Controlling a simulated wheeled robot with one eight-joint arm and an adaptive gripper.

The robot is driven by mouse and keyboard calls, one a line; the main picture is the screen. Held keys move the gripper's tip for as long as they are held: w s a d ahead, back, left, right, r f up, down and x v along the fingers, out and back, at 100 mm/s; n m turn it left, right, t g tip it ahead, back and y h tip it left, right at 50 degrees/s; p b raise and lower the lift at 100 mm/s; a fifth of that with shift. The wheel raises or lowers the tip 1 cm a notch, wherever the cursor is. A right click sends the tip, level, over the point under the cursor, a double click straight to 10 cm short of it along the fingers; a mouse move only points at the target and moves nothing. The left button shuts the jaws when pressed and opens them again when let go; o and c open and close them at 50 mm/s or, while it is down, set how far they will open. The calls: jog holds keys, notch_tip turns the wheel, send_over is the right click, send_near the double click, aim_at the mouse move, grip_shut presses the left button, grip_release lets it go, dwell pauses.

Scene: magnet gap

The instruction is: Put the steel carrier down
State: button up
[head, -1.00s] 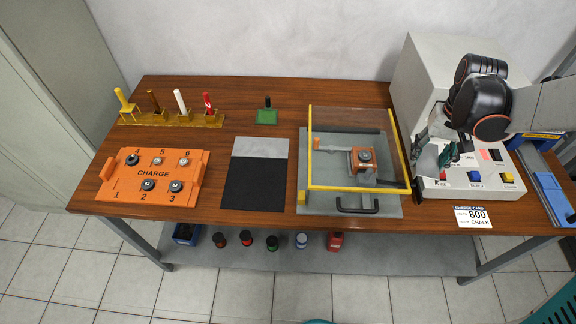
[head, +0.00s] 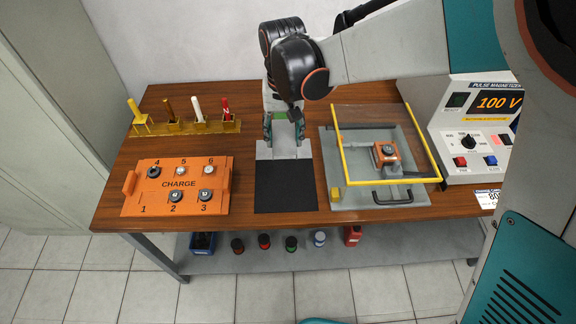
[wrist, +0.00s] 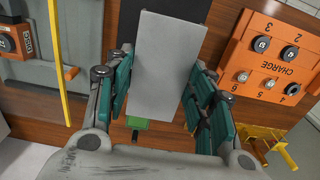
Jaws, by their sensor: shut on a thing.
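The steel carrier (wrist: 168,62) is a plain grey block between my fingers in the wrist view. My gripper (wrist: 160,92) is shut on it, with teal-sided fingers on both sides. In the head view my gripper (head: 283,138) is pointed down at the back end of the grey-and-black mat (head: 285,187). The carrier is hard to tell from the mat's grey strip there, so I cannot tell whether it touches down. A green block (wrist: 137,123) lies just beyond the carrier and is mostly hidden by my gripper in the head view.
The orange charge board (head: 177,186) is left of the mat, with a yellow peg rack (head: 186,127) behind it. A yellow-framed clear guard (head: 390,182) over a grey fixture stands close on the right. The pulse magnetizer (head: 470,130) is farther right, reading 100 V.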

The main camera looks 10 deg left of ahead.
aim_at(285, 183)
notch_tip(285, 183, down, 19)
jog(key=b, duration=0.6)
jog(key=shift+f, duration=0.15)
jog(key=shift+f, duration=0.15)
jog(key=o, duration=1.2)
jog(key=shift+c, duration=0.2)
notch_tip(285, 183, up, 12)
jog(key=p, duration=0.4)
